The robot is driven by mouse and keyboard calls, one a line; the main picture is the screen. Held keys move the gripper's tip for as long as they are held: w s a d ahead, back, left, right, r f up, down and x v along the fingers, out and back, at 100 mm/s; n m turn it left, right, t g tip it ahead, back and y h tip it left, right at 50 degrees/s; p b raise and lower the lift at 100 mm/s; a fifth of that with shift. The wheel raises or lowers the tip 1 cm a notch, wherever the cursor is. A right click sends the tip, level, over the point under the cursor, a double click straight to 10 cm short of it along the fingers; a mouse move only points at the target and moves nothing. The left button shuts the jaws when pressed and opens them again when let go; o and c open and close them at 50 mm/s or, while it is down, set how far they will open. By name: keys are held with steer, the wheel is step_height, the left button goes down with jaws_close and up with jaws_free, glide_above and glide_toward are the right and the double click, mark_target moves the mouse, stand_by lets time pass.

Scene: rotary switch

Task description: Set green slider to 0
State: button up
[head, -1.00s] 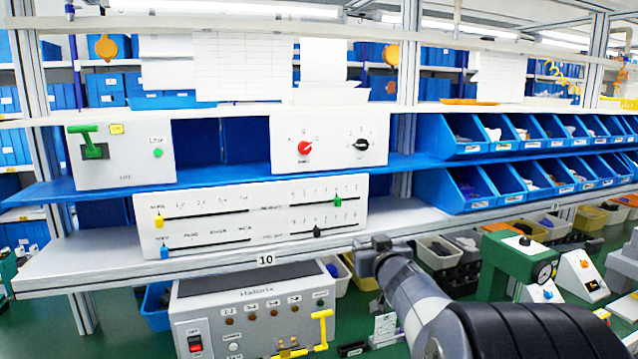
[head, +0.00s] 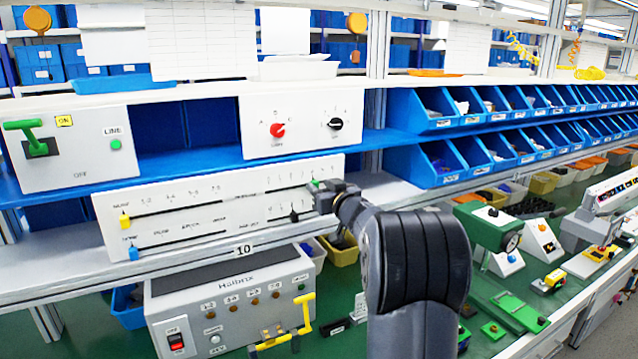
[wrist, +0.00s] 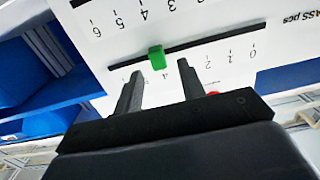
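The green slider (head: 315,184) sits on the upper right slot of the white slider panel (head: 165,190), toward the slot's right part. In the wrist view the green slider (wrist: 157,57) shows clearly, with the panel upside down and the 0 mark of its scale off to the right. The slider is several marks away from 0. My gripper (wrist: 158,78) is open, its two dark fingers pointing at the panel on either side of the slider. I see no clear contact. In the head view my gripper (head: 328,194) is at the panel's right end and partly hides the slots.
A black slider (head: 294,216) is just below. Yellow (head: 125,221) and blue (head: 133,253) sliders are at the panel's left. A box with red (head: 278,130) and black (head: 335,124) knobs stands on the shelf above. Blue bins (head: 425,165) are at the right.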

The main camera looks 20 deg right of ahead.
steer(key=shift+w, duration=0.8)
jaws_close()
steer(key=shift+a, duration=0.1)
